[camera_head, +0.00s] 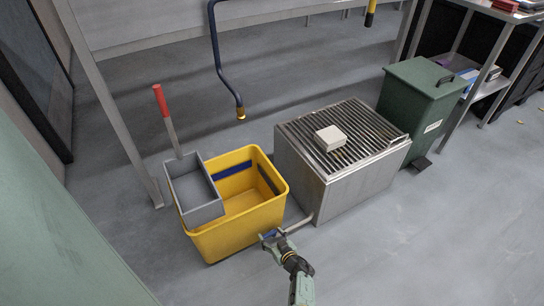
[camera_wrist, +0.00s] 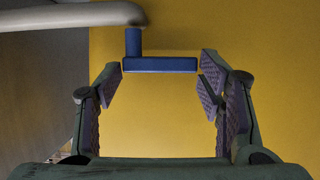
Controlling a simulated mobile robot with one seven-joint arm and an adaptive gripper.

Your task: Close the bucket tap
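The yellow bucket (camera_head: 232,228) stands on the floor left of the metal grated box and fills the background of the wrist view (camera_wrist: 160,125). The tap's blue handle (camera_wrist: 160,65) is a short stem with a flat crossbar below the grey pipe (camera_wrist: 70,17). The crossbar lies crosswise in the wrist view, between my fingertips. My gripper (camera_head: 271,238) is at the bucket's lower right front side. In the wrist view its fingers (camera_wrist: 160,78) are spread, one at each end of the crossbar. Whether they touch it I cannot tell.
A grey tray (camera_head: 195,190) with a red-handled tool (camera_head: 160,100) sits on the bucket's left rim. The grated metal box (camera_head: 345,175) bears a white block (camera_head: 330,138). A green bin (camera_head: 420,95) stands behind right. A dark blue hose (camera_head: 218,60) hangs above. Front right floor is clear.

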